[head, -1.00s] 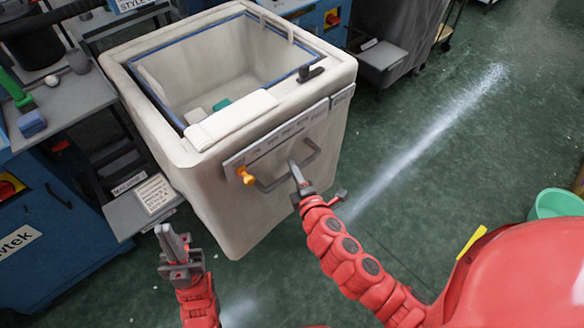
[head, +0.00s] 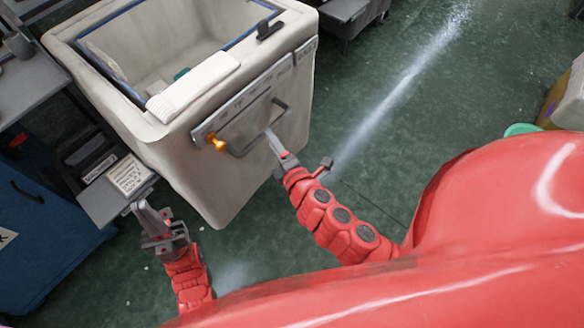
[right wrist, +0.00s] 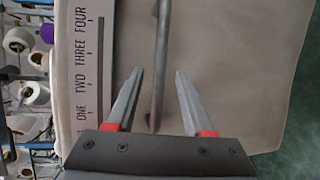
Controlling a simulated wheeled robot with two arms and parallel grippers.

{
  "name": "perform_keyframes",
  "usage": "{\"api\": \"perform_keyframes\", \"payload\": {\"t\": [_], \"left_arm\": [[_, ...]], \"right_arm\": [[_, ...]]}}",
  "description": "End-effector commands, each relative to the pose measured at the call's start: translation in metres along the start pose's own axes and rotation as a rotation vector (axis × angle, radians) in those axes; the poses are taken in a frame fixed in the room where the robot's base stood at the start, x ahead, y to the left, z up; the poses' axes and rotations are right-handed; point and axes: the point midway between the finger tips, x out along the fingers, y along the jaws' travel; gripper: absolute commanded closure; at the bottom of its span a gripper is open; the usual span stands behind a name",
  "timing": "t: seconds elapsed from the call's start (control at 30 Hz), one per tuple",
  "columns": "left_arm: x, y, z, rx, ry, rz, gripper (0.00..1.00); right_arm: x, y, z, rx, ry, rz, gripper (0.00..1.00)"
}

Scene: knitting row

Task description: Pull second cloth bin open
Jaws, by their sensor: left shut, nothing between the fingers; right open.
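The cream cloth bin (head: 215,190) stands open at the top, with its front facing me. A grey bar handle (head: 280,112) sits on its front, below a label strip (head: 243,97) with an orange knob (head: 217,143) at its left end. My right gripper (head: 270,135) is at the handle. In the right wrist view its fingers (right wrist: 158,75) are spread, and the handle bar (right wrist: 160,50) runs between them in the picture; I cannot tell if they touch it. The strip there (right wrist: 88,80) reads ONE to FOUR. My left gripper (head: 140,206) is shut and empty, left of the bin.
A grey step with a printed card (head: 129,176) stands left of the bin, beside a blue cabinet (head: 40,225). A grey cart (head: 345,15) is behind at the right. Green floor (head: 420,110) is open to the right. A green tub (head: 522,129) is further right.

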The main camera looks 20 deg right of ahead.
Motion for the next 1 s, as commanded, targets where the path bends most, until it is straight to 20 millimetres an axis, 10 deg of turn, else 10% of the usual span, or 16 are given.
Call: {"api": "perform_keyframes", "payload": {"t": [0.5,1.0], "left_arm": [[0.032,-0.002,-0.005,0.000,0.000,0.000,1.00],[0.035,-0.002,-0.006,0.000,0.000,0.000,1.00]], "right_arm": [[-0.110,0.001,0.001,0.004,-0.004,-0.006,0.48],[-0.124,-0.001,0.000,0.000,-0.001,-0.002,0.48]]}}
